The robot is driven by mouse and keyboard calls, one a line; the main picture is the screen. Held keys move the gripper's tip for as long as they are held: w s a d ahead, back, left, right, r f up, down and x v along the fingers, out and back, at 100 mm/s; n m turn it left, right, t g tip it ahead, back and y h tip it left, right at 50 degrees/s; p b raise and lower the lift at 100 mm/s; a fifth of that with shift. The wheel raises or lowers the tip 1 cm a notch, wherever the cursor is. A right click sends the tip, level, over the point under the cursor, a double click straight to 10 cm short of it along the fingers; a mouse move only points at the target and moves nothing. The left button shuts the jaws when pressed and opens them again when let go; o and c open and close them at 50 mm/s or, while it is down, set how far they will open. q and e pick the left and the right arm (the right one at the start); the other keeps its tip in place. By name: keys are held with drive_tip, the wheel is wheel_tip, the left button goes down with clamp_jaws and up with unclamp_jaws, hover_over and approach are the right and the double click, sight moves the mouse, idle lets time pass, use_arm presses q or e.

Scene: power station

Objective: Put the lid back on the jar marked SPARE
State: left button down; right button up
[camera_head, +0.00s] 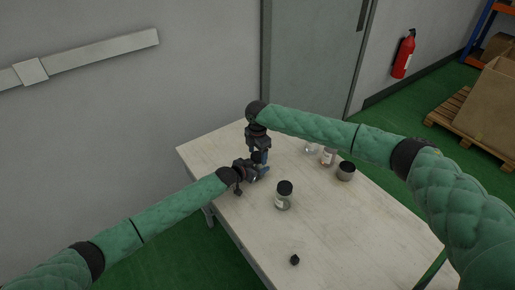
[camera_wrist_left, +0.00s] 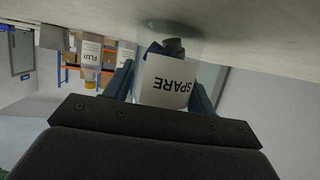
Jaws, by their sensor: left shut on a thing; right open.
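The jar marked SPARE (camera_wrist_left: 168,80) is clear, with a white label, and sits between my left gripper's fingers in the left wrist view. In the head view, my left gripper (camera_head: 263,172) is shut on it near the table's far left, and the arms hide most of the jar. My right gripper (camera_head: 261,158) is open, pointing down just above the left one; whether it touches the jar cannot be told. A small dark piece with a knob (camera_head: 294,260) lies alone on the near part of the table; whether it is a lid cannot be told.
On the pale table (camera_head: 330,225) stand a jar with a black top (camera_head: 284,197), a grey tin (camera_head: 346,171) and a white bottle (camera_head: 328,157). A FLUX bottle (camera_wrist_left: 91,58) shows in the wrist view. The table's near right is clear. My right arm crosses above the back items.

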drive_tip(key=shift+f, duration=0.1)
drive_tip(key=c, duration=1)
drive_tip(key=m, duration=0.4)
drive_tip(key=shift+a+m, duration=0.1)
drive_tip(key=shift+m, duration=0.3)
drive_tip(key=o, duration=1.1)
drive_tip(key=shift+c, duration=0.2)
drive_tip(key=shift+r, duration=2.3)
drive_tip(key=o, duration=0.6)
